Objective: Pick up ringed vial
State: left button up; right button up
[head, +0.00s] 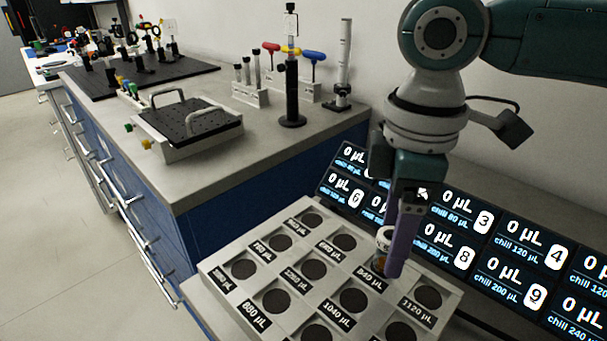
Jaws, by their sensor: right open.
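A small vial (384,238) with a pale top and an amber lower part stands at the light grey tray (222,275), by the 840 µL label. It is partly hidden behind the purple finger of my right gripper (393,262). I cannot make out a ring on it clearly. My right gripper points down over the tray, right beside the vial, with its jaws open. My left gripper is out of view.
The tray has several empty round dark wells with volume labels. Tilted dark display panels (480,225) reading 0 µL stand behind and right. A blue-fronted bench (255,205) on the left carries a black-topped plate with handles (190,120), a post stand (292,95) and a tool rack (250,93).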

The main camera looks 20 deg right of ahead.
notch_tip(320, 180, down, 2)
jog(key=shift+f, duration=0.25)
grip_shut()
dwell(0.5)
